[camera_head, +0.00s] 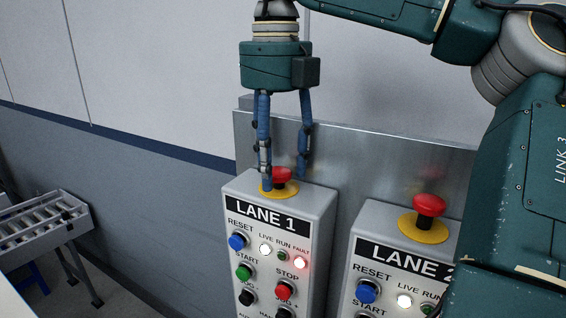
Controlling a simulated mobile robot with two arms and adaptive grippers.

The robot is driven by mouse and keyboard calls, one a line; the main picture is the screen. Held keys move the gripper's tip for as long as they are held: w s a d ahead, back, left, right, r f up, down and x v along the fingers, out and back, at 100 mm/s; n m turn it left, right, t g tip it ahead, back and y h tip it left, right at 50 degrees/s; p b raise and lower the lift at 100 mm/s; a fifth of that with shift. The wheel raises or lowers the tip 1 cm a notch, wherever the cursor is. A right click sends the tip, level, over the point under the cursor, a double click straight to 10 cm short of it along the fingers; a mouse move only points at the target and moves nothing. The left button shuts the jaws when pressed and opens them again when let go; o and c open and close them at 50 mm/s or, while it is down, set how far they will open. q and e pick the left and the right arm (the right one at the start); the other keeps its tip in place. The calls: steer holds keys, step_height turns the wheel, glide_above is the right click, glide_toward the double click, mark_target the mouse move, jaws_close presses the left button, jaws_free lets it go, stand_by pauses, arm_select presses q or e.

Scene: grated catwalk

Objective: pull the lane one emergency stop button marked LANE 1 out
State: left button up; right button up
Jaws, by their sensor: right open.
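The LANE 1 emergency stop button (282,174) is a red mushroom head on a yellow base, on top of the grey LANE 1 box (230,215). My right gripper (284,182) points down over it, with its blue fingers open. One finger comes down at the left front of the red head and partly hides it. The other finger is at its right, towards the back. I cannot tell whether either finger touches the button. My left gripper is not in view.
The LANE 2 box (362,240) stands at the right with its own red stop button (430,205). A metal back panel (350,150) rises behind both boxes. My arm covers the right side. A roller conveyor (40,215) stands at the left. The LANE 1 fault lamp (301,262) glows red.

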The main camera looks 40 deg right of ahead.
steer(key=shift+w+d, duration=0.1)
steer(key=shift+c, duration=0.8)
steer(key=c, duration=0.5)
steer(key=shift+s, duration=0.2)
steer(key=c, duration=0.4)
steer(key=shift+r, duration=0.1)
steer(key=shift+c, duration=0.3)
steer(key=shift+r, duration=0.85)
steer(key=shift+c, duration=0.2)
steer(key=o, duration=1.2)
steer(key=shift+c, duration=0.2)
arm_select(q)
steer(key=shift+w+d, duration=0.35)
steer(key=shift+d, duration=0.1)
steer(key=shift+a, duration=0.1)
